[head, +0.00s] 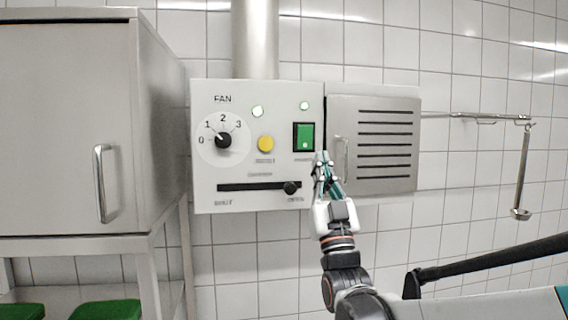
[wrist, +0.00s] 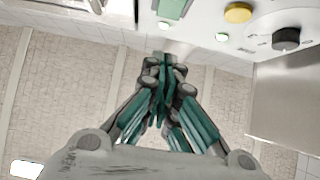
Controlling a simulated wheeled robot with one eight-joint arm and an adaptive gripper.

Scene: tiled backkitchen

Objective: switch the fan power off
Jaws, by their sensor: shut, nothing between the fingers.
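The fan control panel (head: 205,185) is a white box on the tiled wall. Its power switch (head: 305,137) is a green rocker in a black frame at the upper right, and it looks lit. The green switch also shows at the top of the wrist view (wrist: 172,8). Two small green lamps (head: 257,111) are lit on the panel. The fan dial (head: 223,140) has a black knob and marks from 0 to 3. My gripper (head: 321,157) is shut and empty, with its fingertips just below and right of the switch. I cannot tell whether they touch the panel.
A yellow button (head: 266,144) and a slider knob (head: 291,188) at the OPEN end sit on the panel. A louvred grey door (head: 384,145) with a handle is close on the right. A steel cabinet (head: 70,120) stands at left. A ladle (head: 521,213) hangs at far right.

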